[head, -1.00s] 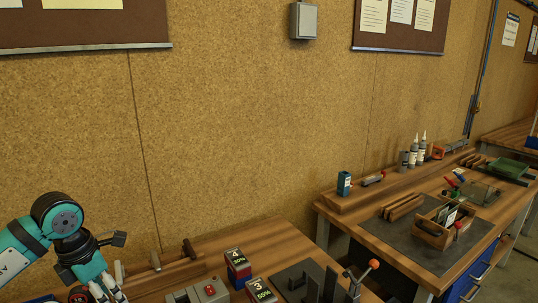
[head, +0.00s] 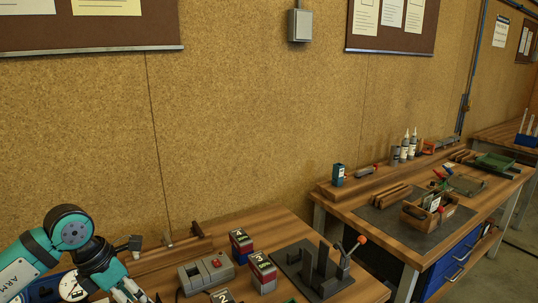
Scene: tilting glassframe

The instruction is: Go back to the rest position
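My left arm comes in at the lower left of the head view. Its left gripper (head: 127,291) is at the bottom edge, partly cut off, above the near workbench (head: 270,227). I see pale finger parts there, but not whether they are open or shut. I see nothing clearly held in it. My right gripper is not in view.
A second bench at right holds a wooden caddy (head: 429,213) and bottles.

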